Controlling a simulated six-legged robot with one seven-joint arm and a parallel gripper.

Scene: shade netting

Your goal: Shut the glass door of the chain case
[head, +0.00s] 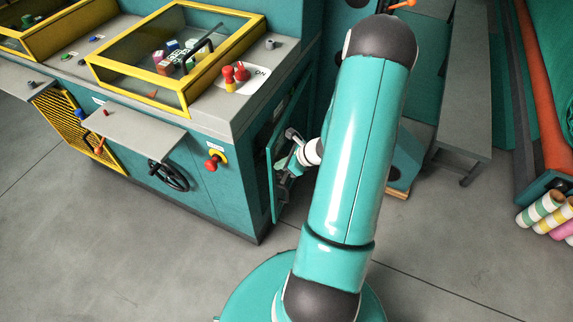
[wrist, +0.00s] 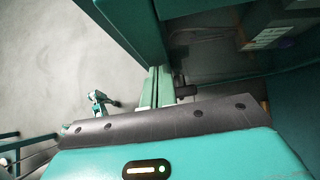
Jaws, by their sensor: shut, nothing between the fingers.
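The chain case is the teal end of the machine (head: 237,185) in the head view. Its door (head: 273,190) has a teal frame and stands out from the case at the right end, seen nearly edge-on. My gripper (head: 284,163) is shut and empty close to the door's right side; I cannot tell whether it touches. In the wrist view the pale green fingers (wrist: 155,88) are together, beside a teal frame (wrist: 122,25) and a dark glassy pane (wrist: 235,45) with faint reflections. The door's latch side and most of its glass are hidden in the head view.
A yellow-framed glass cover (head: 175,55), red knobs (head: 236,75) and a black handwheel (head: 168,175) are on the machine. A grey bench (head: 468,90) and striped rolls (head: 545,212) stand at right. The grey floor in front is clear.

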